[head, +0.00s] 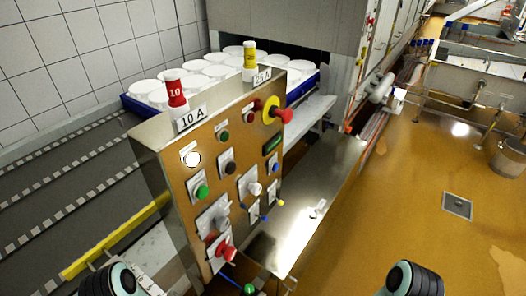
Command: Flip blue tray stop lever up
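A blue tray (312,84) holding several white round moulds (215,72) sits behind the control panel (176,150), at the mouth of a metal machine. On the panel's lower right, small thin levers stick out; one has a blue tip (264,218) and one a yellow tip (281,203). I cannot tell for sure which is the tray stop lever, or its exact position. Parts of my two arms show at the bottom edge, left and right; neither gripper's fingers are in view.
The panel carries several buttons and knobs, including a red knob on a yellow disc (271,110). Two fuses, red (175,92) and yellow (249,60), stand on top. A conveyor (60,190) runs at left. A metal plate (310,205) lies right of the panel; open floor (400,210) lies beyond.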

